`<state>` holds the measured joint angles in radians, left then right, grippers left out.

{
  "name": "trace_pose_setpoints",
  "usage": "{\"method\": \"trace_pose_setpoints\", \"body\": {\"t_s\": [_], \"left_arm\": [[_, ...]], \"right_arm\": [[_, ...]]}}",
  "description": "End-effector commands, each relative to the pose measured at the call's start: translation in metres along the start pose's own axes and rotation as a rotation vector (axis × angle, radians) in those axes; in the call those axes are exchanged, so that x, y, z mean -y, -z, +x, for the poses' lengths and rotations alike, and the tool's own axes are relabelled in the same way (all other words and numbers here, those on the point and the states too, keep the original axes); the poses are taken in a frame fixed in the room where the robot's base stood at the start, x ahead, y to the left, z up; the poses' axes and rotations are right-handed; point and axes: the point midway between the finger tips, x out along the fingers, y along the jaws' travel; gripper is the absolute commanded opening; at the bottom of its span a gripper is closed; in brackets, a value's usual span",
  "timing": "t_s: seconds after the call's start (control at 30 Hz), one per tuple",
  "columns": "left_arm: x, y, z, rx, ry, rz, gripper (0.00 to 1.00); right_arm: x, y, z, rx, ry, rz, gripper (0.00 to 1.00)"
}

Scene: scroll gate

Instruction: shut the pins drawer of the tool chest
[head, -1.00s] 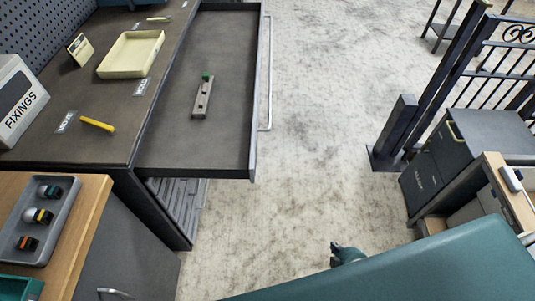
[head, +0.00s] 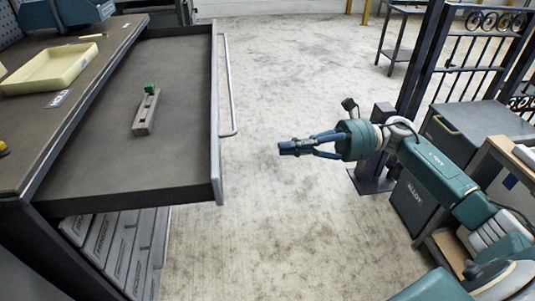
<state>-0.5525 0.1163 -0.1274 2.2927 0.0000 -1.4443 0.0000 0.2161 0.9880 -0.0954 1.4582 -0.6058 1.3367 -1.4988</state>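The drawer (head: 110,165) of the tool chest stands pulled far out in the head view, at the left. I see no label on it that names it as the pins drawer. A long bar handle (head: 229,90) runs along its front panel (head: 215,120). A grey metal block (head: 146,112) with a green piece (head: 150,89) on top lies inside. My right gripper (head: 288,148) is to the right of the drawer front, clear of the handle, over open floor. Its blue fingers meet at the tips with nothing between them. My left gripper is out of view.
The chest top (head: 25,130) carries a cream tray (head: 48,70) and a blue item (head: 65,12). At right are a dark gate (head: 470,60), a post base (head: 372,180) and a dark cabinet (head: 412,200). The floor (head: 280,90) between is clear.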

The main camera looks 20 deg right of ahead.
Motion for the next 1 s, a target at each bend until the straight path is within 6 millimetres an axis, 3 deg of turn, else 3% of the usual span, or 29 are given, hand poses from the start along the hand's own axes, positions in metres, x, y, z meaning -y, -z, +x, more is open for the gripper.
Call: {"method": "trace_pose_setpoints", "body": {"t_s": [0.5, 0.7, 1.0], "left_arm": [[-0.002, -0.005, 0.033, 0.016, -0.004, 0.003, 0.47], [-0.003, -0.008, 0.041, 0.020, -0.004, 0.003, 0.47], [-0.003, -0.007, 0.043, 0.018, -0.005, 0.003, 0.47]], "right_arm": [[0.000, -0.003, 0.103, 0.006, 0.000, 0.004, 0.00], [0.001, -0.002, 0.122, 0.005, 0.003, 0.004, 0.00], [0.001, -0.001, 0.127, 0.004, 0.003, 0.006, 0.00]]}}
